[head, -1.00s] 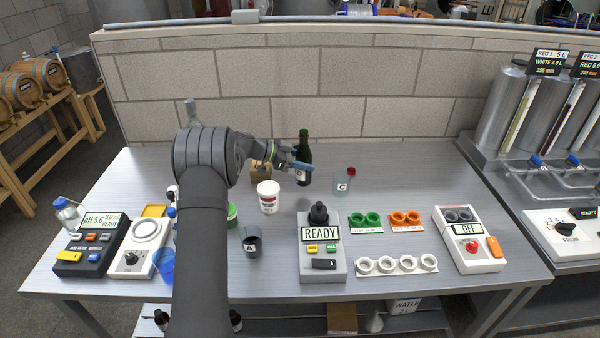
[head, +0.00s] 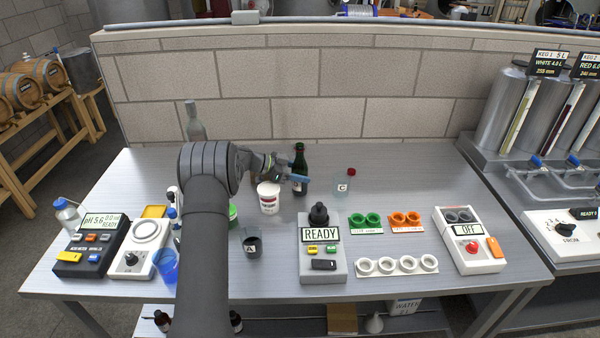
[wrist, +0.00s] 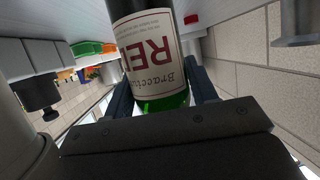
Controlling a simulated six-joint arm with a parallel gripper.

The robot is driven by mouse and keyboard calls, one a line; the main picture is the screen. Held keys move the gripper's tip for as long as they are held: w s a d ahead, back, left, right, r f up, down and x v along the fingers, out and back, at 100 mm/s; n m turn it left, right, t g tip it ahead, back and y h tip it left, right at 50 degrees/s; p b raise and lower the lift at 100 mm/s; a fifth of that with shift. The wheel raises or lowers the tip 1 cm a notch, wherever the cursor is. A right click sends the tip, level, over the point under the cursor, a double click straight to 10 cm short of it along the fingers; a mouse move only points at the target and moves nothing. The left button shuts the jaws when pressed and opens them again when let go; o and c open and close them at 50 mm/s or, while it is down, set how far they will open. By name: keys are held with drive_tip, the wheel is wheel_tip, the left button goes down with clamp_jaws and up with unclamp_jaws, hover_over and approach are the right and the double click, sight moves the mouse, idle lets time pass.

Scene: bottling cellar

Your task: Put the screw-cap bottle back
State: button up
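A dark green bottle (head: 300,160) with a pale label stands upright at the back middle of the table in the head view. In the wrist view the bottle (wrist: 151,55) shows a cream label with red letters starting "RE". My gripper (head: 298,178) is around its body, one finger on each side, and is shut on it. The wrist view shows the fingers (wrist: 163,92) close against the glass. The bottle's neck and top are out of the wrist view. I cannot tell whether its base touches the table. A small red cap-like piece (head: 351,171) is to its right.
A white tub (head: 268,198) stands just left of the bottle. A clear beaker marked C (head: 342,185) is to its right. The READY device (head: 322,262) is in front. The back right of the table is clear.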

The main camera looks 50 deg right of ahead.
sight(300, 163)
drive_tip(key=o, duration=0.3)
drive_tip(key=shift+r, duration=0.2)
drive_tip(key=v, duration=1.2)
drive_tip(key=shift+d, duration=0.1)
drive_tip(key=x, duration=1.2)
drive_tip(key=shift+r, duration=1.85)
drive_tip(key=shift+f, duration=0.1)
